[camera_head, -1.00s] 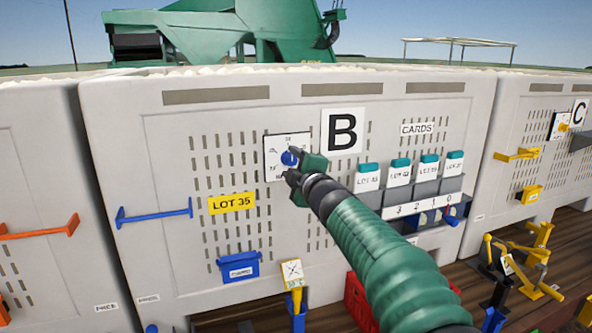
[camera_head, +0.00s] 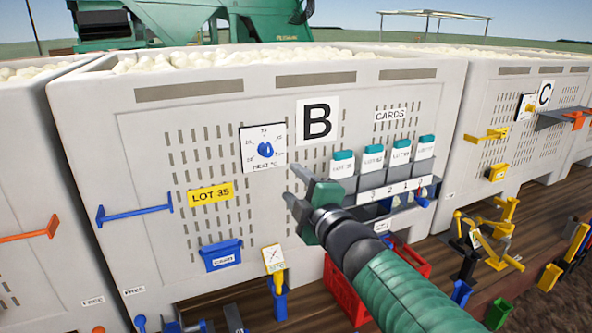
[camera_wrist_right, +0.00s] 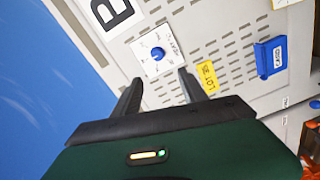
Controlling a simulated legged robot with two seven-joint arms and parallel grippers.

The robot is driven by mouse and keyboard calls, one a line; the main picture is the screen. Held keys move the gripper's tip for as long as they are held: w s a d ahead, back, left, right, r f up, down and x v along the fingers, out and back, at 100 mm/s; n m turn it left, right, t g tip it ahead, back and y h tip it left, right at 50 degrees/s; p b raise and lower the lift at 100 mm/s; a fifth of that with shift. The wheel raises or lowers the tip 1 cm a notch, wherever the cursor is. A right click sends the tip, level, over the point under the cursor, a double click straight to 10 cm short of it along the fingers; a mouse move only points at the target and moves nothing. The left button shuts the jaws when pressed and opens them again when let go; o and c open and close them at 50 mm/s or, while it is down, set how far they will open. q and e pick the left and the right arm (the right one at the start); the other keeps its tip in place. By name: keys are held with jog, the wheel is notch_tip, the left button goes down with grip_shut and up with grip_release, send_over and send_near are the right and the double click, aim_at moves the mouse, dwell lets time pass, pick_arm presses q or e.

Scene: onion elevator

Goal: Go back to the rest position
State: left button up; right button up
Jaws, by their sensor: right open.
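My right gripper (camera_head: 290,187) is open and empty in front of bin B (camera_head: 150,180), below and right of the dial. Its green arm comes in from the lower right. The dial plate (camera_head: 249,155) with a blue knob (camera_head: 265,149) is on the bin wall, apart from the fingers. In the right wrist view the open fingers (camera_wrist_right: 158,92) point toward the bin wall, and the knob (camera_wrist_right: 157,54) shows beyond and between them. My left gripper is not in view.
A card rack (camera_head: 370,197) with several lot cards is right of my right gripper. A blue bar handle (camera_head: 135,214), a yellow LOT 35 label (camera_head: 211,194) and a blue card box (camera_head: 221,256) are left. A red crate (camera_head: 343,292) is below my arm.

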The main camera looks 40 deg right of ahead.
jog(key=shift+s, duration=0.15)
jog(key=a+f+m+g+y+b, duration=0.1)
jog(key=a+f+m+g+b, duration=0.15)
jog(key=f, duration=0.75)
jog(key=s+a+f+m+g+b, duration=0.1)
jog(key=a+f+m+g+b, duration=0.15)
jog(key=f, duration=0.75)
jog(key=a+f+m+g+y+b, duration=0.1)
jog(key=a+f+m+g+b, duration=0.15)
jog(key=f, duration=0.85)
jog(key=s+a+f+m+g+y+b, duration=0.1)
jog(key=s+a+f, duration=0.4)
jog(key=f, duration=0.5)
jog(key=s+a+f+m+g+y+b, duration=0.1)
jog(key=s+a+f+m+g+b, duration=0.3)
jog(key=s+f, duration=0.5)
notch_tip(320, 180, down, 3)
jog(key=shift+s+a+r+g+b, duration=0.2)
jog(key=shift+s+a+g+b, duration=0.25)
jog(key=shift+g, duration=0.8)
jog(key=shift+w+d, duration=0.1)
jog(key=shift+w, duration=0.05)
jog(key=shift+c, duration=0.4)
